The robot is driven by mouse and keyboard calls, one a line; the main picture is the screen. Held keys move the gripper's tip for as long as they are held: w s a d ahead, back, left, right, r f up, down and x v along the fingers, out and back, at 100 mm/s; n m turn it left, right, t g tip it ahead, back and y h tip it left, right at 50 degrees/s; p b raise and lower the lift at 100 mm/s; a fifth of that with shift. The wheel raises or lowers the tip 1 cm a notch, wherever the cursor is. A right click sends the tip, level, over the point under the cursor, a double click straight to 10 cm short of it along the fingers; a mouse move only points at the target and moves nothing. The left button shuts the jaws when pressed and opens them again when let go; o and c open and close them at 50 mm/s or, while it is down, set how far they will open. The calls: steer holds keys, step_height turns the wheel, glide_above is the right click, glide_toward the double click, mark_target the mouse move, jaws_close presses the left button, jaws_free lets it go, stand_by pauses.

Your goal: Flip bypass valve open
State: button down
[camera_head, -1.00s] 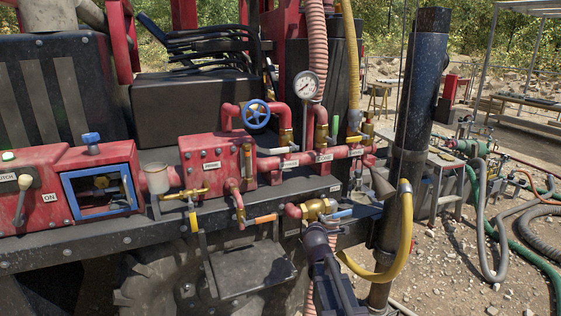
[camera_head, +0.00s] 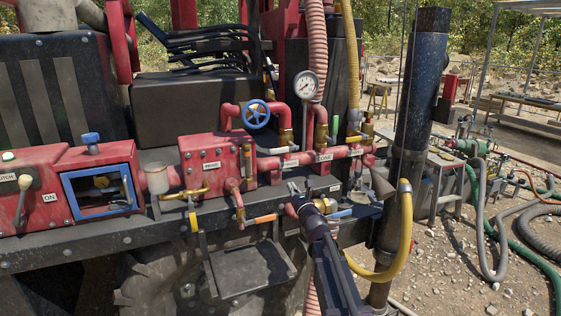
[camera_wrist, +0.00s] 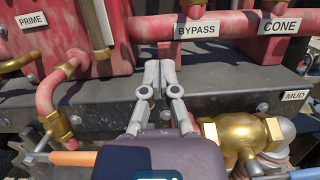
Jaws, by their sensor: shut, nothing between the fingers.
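The white label reading BYPASS (camera_wrist: 197,30) sits on the red pipe in the wrist view. Brass fittings (camera_wrist: 193,8) show above it, cut by the top edge. In the head view a pale lever (camera_head: 274,151) lies roughly level beside the brass valve body (camera_head: 285,137) above the red pipe.
Right of my gripper is a brass valve (camera_wrist: 235,135) near the MUD label (camera_wrist: 294,96). An orange handle (camera_head: 265,219) is at left. The PRIME box (camera_head: 212,160), blue handwheel (camera_head: 256,114) and yellow hose (camera_head: 401,235) stand around.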

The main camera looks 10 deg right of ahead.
mark_target(284, 150)
steer(key=shift+a+r+n, duration=0.1)
steer(key=shift+a+n, duration=0.05)
steer(key=shift+n, duration=0.25)
steer(key=shift+w, duration=0.2)
steer(key=w+a+r+p, duration=0.2)
steer(key=w+r+p, duration=0.4)
steer(key=w, duration=0.3)
steer(key=shift+a+r, duration=0.2)
stand_by(0.4)
steer(key=shift+d, duration=0.1)
stand_by(0.5)
